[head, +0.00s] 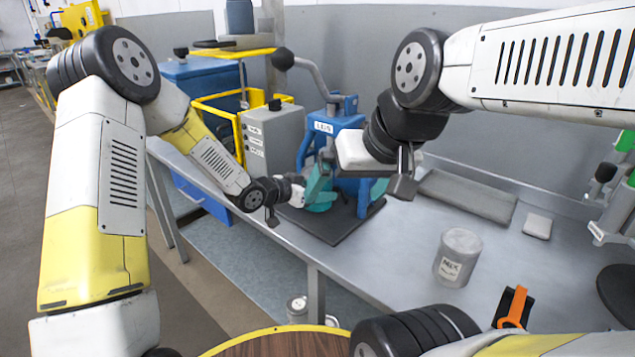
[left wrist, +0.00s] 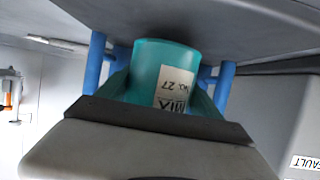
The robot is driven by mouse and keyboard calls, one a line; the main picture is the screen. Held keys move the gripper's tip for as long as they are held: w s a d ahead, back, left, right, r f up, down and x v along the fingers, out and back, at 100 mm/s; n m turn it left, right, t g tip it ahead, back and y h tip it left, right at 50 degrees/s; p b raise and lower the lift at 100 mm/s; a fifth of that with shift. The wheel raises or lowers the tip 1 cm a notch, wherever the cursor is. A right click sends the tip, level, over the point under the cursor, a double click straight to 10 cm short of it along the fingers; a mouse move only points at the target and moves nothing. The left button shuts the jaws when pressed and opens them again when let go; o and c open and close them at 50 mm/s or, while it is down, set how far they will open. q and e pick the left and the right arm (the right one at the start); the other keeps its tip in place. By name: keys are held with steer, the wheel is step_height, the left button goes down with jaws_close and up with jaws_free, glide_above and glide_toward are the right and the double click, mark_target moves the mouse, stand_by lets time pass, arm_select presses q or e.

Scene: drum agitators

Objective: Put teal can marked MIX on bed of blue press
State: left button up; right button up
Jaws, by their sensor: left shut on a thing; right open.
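The blue press (head: 335,125) stands on the bench with a lever at its upper left and a dark base plate (head: 330,230). The teal can (left wrist: 160,75) is in the left wrist view, its MIX No. 27 label upside down, between blue posts of the press. In the head view teal shows at the can (head: 320,200), partly hidden behind my left gripper (head: 302,192). My left gripper is shut on the can, low inside the press frame. I cannot tell if the can touches the bed. My right gripper (head: 404,178) is open and empty, in front of the press's right side.
A grey can with a label (head: 458,258) stands on the bench at the right. A grey control box (head: 270,138) stands left of the press. A flat grey pad (head: 468,196) and an orange-handled clamp (head: 515,305) lie right. The bench front middle is clear.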

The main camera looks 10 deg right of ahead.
arm_select(q)
steer(key=shift+w+d, duration=0.65)
steer(key=shift+d, duration=0.35)
steer(key=shift+w+d, duration=0.6)
steer(key=shift+d, duration=0.35)
steer(key=shift+w+d+f, duration=0.1)
steer(key=shift+d+f, duration=0.05)
steer(key=shift+f, duration=0.55)
steer(key=shift+f, duration=0.1)
steer(key=o, duration=1.9)
steer(key=shift+f, duration=0.1)
